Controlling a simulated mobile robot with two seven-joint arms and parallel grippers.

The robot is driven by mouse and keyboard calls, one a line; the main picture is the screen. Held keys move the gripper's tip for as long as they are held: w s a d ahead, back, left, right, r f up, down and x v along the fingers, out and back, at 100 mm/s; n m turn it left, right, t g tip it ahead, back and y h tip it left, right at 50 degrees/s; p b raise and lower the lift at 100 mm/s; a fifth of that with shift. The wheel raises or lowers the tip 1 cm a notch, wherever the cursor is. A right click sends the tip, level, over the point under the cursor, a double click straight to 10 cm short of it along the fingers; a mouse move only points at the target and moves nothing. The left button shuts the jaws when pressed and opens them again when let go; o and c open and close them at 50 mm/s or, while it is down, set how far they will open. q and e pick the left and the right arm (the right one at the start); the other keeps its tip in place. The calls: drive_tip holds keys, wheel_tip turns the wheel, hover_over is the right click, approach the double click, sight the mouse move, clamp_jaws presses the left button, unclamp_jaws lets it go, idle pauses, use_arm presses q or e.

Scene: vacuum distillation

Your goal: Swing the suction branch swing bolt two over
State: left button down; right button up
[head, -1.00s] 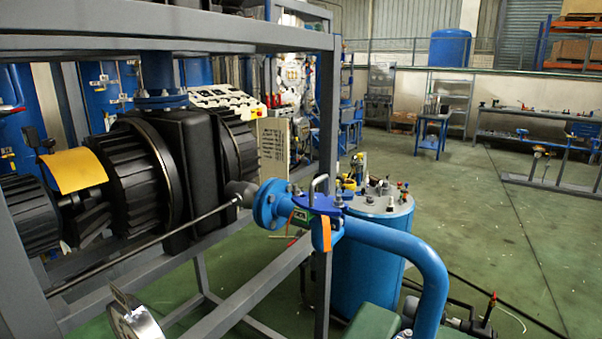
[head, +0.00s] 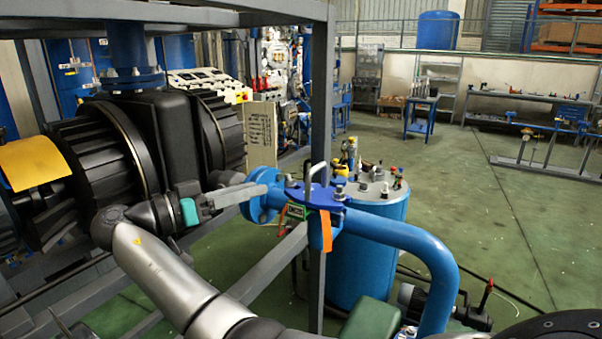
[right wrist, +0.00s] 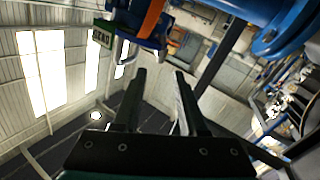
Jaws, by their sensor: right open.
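The suction branch is a blue pipe (head: 405,237) with a round flange (head: 262,192) and a flat blue clamp plate (head: 322,196). A bolt with a nut (head: 340,189) stands upright at the plate's right side. A grey bent handle (head: 308,172) rises from the plate. I cannot tell which bolt is swing bolt two. My right gripper (head: 262,189) points right, its fingertips in front of or beside the flange; contact is unclear. In the right wrist view its two fingers (right wrist: 160,73) are apart with nothing between them. My left gripper is out of view.
A green tag (head: 296,211) and an orange tag (head: 326,231) hang at the plate; the green tag also shows in the right wrist view (right wrist: 101,38). A grey frame post (head: 321,110) stands behind the plate. A black ribbed machine (head: 85,150) is left, a blue tank (head: 368,250) behind.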

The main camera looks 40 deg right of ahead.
drive_tip(key=s+d+p, duration=0.1)
drive_tip(key=d+p, duration=0.1)
drive_tip(key=d, duration=1)
drive_tip(key=shift+s+d+p, duration=0.2)
drive_tip(key=shift+s+p, duration=0.05)
drive_tip(key=shift+p, duration=0.1)
clamp_jaws()
